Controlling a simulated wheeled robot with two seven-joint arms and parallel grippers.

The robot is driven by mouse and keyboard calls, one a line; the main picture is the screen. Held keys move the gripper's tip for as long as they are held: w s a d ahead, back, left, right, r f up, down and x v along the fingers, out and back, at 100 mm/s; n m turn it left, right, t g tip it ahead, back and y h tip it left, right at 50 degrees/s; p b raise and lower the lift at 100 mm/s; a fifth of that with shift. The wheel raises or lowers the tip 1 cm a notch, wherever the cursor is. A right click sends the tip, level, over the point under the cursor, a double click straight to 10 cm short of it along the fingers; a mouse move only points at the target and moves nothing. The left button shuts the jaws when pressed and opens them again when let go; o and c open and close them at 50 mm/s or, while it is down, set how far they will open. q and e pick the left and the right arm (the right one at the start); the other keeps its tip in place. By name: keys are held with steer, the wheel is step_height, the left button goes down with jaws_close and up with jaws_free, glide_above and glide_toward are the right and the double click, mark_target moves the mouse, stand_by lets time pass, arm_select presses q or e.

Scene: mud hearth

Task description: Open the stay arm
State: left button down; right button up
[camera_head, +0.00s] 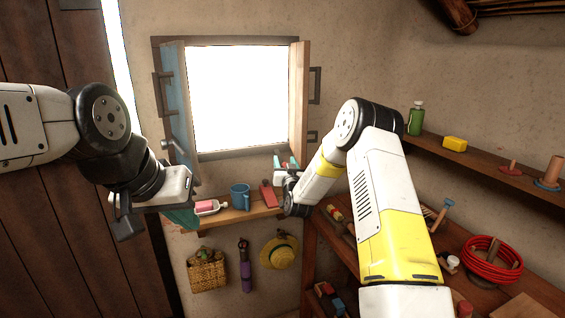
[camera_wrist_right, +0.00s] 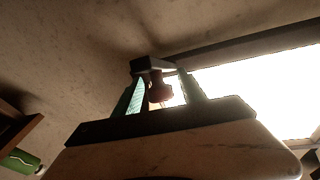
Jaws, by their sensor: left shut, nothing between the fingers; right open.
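The window (camera_head: 245,97) stands open, with a blue leaf (camera_head: 175,100) at its left and a wooden leaf (camera_head: 299,100) at its right. A grey metal lever (camera_head: 168,145) sits low by the blue leaf; I cannot tell whether it is the stay arm. My right gripper (camera_head: 286,163) is open below the window's lower right corner. In the right wrist view a dark bracket (camera_wrist_right: 150,66) with a reddish-brown knob (camera_wrist_right: 159,91) shows between its teal fingers (camera_wrist_right: 160,97); contact is unclear. My left gripper (camera_head: 182,217) is shut and empty, left of the small shelf.
The small shelf (camera_head: 240,214) under the window holds a bottle (camera_head: 208,207), a blue mug (camera_head: 240,196) and a red object (camera_head: 268,194). A basket (camera_head: 206,272) and straw hat (camera_head: 279,250) hang below. Shelves with a green bottle (camera_head: 416,118) and red coil (camera_head: 491,258) stand right.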

steer(key=s+d+f, duration=0.1)
steer(key=s, duration=0.6)
steer(key=shift+f, duration=0.1)
